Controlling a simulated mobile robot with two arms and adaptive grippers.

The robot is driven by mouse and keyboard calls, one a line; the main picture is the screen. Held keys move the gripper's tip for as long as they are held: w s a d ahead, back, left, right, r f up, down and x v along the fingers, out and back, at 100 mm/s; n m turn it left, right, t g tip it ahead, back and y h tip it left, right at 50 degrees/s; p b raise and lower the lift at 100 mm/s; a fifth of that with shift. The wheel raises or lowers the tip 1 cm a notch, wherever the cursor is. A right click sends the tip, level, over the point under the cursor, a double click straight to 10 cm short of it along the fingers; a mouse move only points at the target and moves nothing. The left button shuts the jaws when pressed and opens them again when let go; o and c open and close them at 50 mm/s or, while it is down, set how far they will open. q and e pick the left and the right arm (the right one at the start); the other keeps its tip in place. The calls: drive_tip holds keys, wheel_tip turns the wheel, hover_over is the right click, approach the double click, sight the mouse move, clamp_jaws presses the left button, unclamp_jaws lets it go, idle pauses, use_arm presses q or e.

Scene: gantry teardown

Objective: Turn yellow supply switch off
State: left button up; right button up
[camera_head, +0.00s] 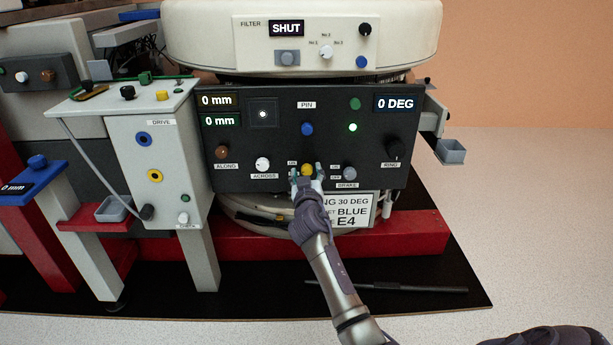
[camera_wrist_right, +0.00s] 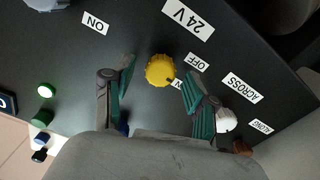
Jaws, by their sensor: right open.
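The yellow supply switch (camera_head: 307,169) is a round knob low on the dark control panel (camera_head: 270,180). In the right wrist view the yellow knob (camera_wrist_right: 159,69) has a dark mark at its lower right edge, near the partly hidden label ending in N. An OFF label (camera_wrist_right: 199,62) and a 24 V label (camera_wrist_right: 187,17) lie close by. My right gripper (camera_head: 307,173) is open, with one finger on each side of the knob. In the wrist view the right finger looks close to it; contact cannot be told. My left gripper is not in view.
A white ACROSS knob (camera_head: 262,164) sits left of the switch and a grey BRAKE knob (camera_head: 349,173) right of it. A blue PIN button (camera_head: 307,129) is above. A sign (camera_head: 352,210) hangs below the panel. A dark rod (camera_head: 410,288) lies on the black mat.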

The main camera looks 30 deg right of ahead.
drive_tip(key=shift+w+d, duration=0.3)
drive_tip(key=shift+w, duration=0.2)
clamp_jaws()
